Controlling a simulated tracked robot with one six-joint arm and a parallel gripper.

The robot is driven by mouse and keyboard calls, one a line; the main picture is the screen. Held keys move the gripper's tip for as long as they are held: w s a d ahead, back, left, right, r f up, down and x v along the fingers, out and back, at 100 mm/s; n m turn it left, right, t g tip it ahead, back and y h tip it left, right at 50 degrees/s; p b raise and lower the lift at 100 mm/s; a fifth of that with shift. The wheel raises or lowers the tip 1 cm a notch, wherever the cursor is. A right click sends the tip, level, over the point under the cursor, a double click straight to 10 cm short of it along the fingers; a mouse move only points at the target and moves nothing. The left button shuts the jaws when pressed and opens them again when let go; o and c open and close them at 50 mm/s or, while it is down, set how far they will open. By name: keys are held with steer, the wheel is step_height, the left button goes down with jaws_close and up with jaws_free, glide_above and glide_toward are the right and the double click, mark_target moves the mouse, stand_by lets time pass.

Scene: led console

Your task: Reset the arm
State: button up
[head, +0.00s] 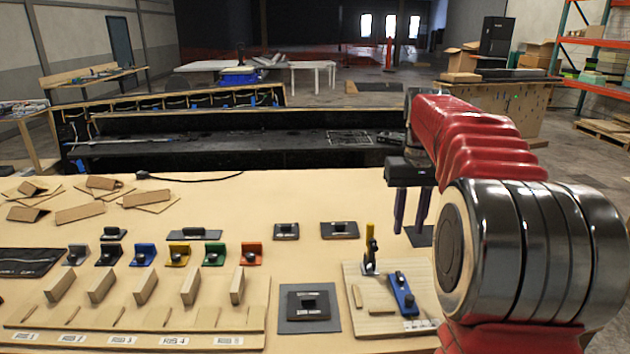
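My arm, in a red sleeve with silver joint rings, fills the right side of the head view. My gripper (410,215) hangs down above the back right part of the wooden table (310,205). Its two dark fingers are apart, and nothing shows between them. A dark plate (420,237) lies on the table just below or behind the fingertips. I cannot tell the gap between the fingertips and the table.
Several coloured blocks (144,254) stand in a row above labelled wooden slots (175,341). A wooden board with a yellow-handled lever (370,247) and a blue part (402,294) is below the gripper. A dark square fixture (309,307) sits left of it.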

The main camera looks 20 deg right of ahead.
steer(key=s+a+f+t, duration=0.1)
steer(key=s+a+f, duration=0.15)
steer(key=f, duration=0.25)
steer(key=s+a+f+n+t, duration=0.2)
steer(key=s+a+n+t, duration=0.1)
steer(key=s+a, duration=1.5)
steer(key=a+t, duration=0.1)
steer(key=a, duration=0.2)
steer(key=shift+s+a+t, duration=0.25)
steer(key=shift+a+t, duration=0.05)
stand_by(0.8)
